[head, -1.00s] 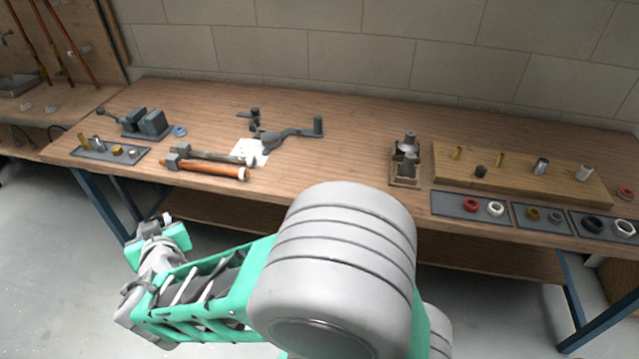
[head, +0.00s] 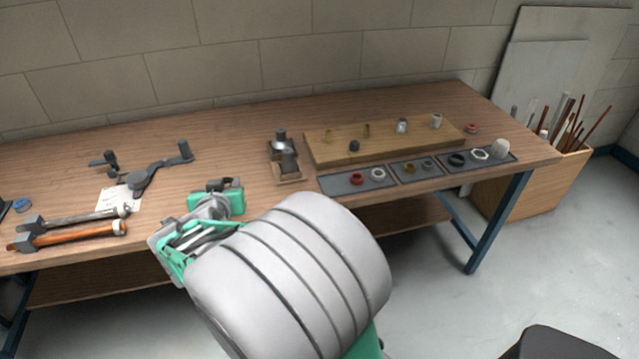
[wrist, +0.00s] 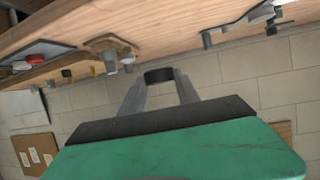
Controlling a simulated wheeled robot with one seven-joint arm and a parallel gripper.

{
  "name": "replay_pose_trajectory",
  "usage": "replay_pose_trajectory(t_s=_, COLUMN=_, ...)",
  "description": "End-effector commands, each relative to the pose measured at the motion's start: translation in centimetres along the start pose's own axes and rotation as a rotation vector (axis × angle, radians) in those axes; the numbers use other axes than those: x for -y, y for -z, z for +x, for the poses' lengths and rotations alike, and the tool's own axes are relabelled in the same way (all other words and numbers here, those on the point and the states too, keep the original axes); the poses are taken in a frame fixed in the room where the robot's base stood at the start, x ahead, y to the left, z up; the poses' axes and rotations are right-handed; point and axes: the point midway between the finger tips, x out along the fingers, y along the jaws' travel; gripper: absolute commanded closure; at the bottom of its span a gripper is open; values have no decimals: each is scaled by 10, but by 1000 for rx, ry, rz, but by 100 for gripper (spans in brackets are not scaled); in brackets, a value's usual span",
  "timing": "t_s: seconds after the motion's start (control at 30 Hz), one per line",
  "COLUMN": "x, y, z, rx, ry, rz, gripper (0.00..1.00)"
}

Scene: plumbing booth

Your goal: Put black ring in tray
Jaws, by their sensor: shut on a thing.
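My gripper (wrist: 159,82) is shut on a black ring (wrist: 159,75), held between its fingertips in the wrist view. In the head view, my green gripper body (head: 222,197) is at the table's front edge, left of the dark trays; the held ring cannot be made out there. The left tray (head: 332,187) bears a red ring (head: 357,179) and a white ring. The middle tray (head: 405,178) bears a brass ring and a grey ring. The right tray (head: 472,165) bears another black ring (head: 456,159), a white ring and a pale rounded part.
A wooden board (head: 325,155) with several small fittings stands behind the trays. A small vise-like fixture (head: 284,165) stands left of it. A pipe tool (head: 150,175), paper and wrenches (head: 75,237) lie on the left. A red ring (head: 471,128) lies at the far right.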

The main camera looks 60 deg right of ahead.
Motion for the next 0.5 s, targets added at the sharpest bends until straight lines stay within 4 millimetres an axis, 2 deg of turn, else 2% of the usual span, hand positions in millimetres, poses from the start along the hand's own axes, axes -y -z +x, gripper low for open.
replay_pose_trajectory(t_s=0.03, x=-40, y=1, z=11, rx=-1, ry=-77, rz=33, gripper=100)
replay_pose_trajectory(t_s=0.1, x=-92, y=4, z=19, rx=-1, ry=-175, rz=74, gripper=100)
replay_pose_trajectory(t_s=0.17, x=-136, y=6, z=22, rx=-2, ry=-256, rz=107, gripper=100)
replay_pose_trajectory(t_s=0.2, x=-165, y=5, z=22, rx=-2, ry=-308, rz=128, gripper=100)
replay_pose_trajectory(t_s=0.3, x=-229, y=2, z=15, rx=-2, ry=-427, rz=177, gripper=100)
replay_pose_trajectory(t_s=0.4, x=-278, y=-1, z=5, rx=-4, ry=-517, rz=215, gripper=100)
replay_pose_trajectory(t_s=0.5, x=-308, y=-4, z=-4, rx=-4, ry=-574, rz=238, gripper=100)
